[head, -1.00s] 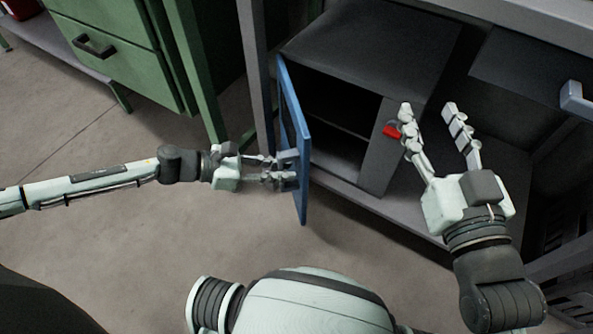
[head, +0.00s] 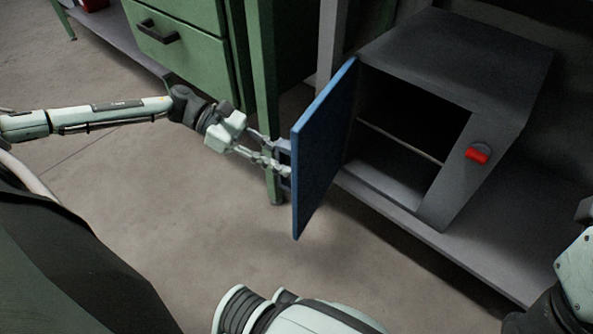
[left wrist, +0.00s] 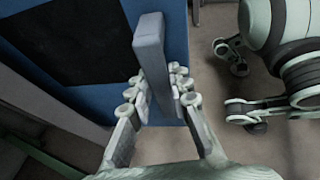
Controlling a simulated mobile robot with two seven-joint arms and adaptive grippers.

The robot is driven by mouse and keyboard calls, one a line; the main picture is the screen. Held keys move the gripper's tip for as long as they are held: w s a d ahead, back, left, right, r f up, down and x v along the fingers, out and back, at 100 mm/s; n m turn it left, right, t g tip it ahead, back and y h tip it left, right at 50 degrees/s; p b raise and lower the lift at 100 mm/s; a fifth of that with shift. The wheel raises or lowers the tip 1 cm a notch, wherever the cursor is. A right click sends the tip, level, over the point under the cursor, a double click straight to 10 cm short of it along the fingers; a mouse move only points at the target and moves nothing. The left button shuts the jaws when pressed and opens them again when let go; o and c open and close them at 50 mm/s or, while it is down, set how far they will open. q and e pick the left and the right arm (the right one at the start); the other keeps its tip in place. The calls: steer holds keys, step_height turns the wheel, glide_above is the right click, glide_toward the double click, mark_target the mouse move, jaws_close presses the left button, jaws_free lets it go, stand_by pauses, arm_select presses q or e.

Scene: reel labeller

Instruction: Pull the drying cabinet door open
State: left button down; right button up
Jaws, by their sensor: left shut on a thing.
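The drying cabinet (head: 490,75) is a dark grey box on a low shelf, with a red knob (head: 478,154) on its front. Its blue door (head: 322,150) stands wide open, swung out to the left, and the dark interior with one inner shelf shows. My left gripper (head: 283,165) is shut on the grey door handle on the door's outer face. In the left wrist view the handle (left wrist: 150,50) stands between the fingers, and the door (left wrist: 105,12) with a dark panel lies behind. Part of my right arm (head: 572,275) shows at the right edge; its fingers are out of view.
A green drawer cabinet (head: 185,50) and a green post (head: 264,90) stand close behind my left gripper and the door. The grey lower shelf (head: 470,255) runs below the drying cabinet. The floor (head: 200,220) in front is clear.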

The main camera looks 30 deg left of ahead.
arm_select(q)
steer(key=shift+w+a+b, duration=0.15)
steer(key=shift+a+b, duration=0.05)
steer(key=shift+a, duration=0.4)
steer(key=shift+w+a+b, duration=0.15)
steer(key=shift+a, duration=0.45)
steer(key=c, duration=1.4)
jaws_free()
steer(key=v, duration=1.2)
steer(key=shift+r, duration=0.1)
